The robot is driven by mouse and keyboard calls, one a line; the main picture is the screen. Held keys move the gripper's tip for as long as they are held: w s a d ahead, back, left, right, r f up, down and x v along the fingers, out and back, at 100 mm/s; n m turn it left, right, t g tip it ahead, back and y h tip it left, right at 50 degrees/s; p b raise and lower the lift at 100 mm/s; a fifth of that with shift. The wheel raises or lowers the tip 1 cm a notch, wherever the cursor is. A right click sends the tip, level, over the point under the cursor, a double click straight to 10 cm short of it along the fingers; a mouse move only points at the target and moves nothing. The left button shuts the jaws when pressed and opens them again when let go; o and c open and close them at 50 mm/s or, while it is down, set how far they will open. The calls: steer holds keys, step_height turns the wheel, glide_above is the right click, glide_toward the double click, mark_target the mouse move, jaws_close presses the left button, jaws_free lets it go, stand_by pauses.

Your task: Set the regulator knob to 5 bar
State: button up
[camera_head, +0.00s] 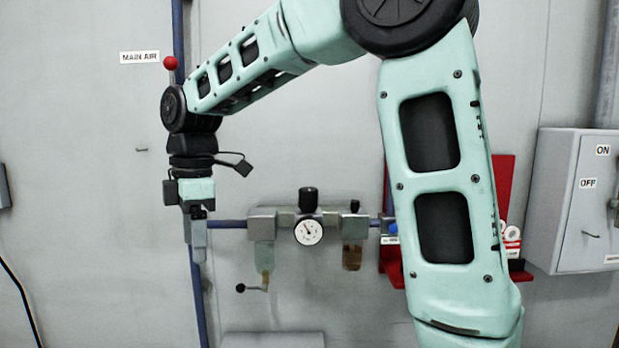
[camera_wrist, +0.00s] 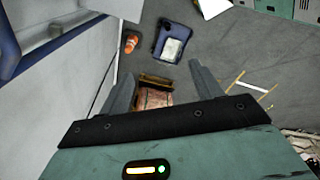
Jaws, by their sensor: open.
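My gripper (camera_head: 197,255) points down, left of the air unit and apart from the knob, at about gauge height or a little lower. The knob is not in the wrist view.
Filter bowls (camera_head: 264,252) flank the gauge, with a small drain lever (camera_head: 252,288) below. A blue pipe (camera_head: 198,290) runs behind my gripper. A red panel (camera_head: 502,200) and grey switch box (camera_head: 575,205) are right. An orange cone (camera_wrist: 131,43) and blue case (camera_wrist: 175,42) lie below.

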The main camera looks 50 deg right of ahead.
steer(key=w+d+r+n+p, duration=0.3)
steer(key=d+r, duration=0.9)
steer(key=d, duration=0.5)
steer(key=n+p, duration=0.2)
glide_toward(308, 189)
steer(key=shift+h, duration=0.3)
steer(key=f+p, duration=0.1)
steer(key=f, duration=0.6)
steer(key=f+p, duration=0.1)
steer(key=f, duration=0.2)
steer(key=shift+w+a+f+p, duration=0.1)
steer(key=shift+a+f+p, duration=0.15)
steer(key=shift+f+p, duration=0.1)
steer(key=c, duration=1)
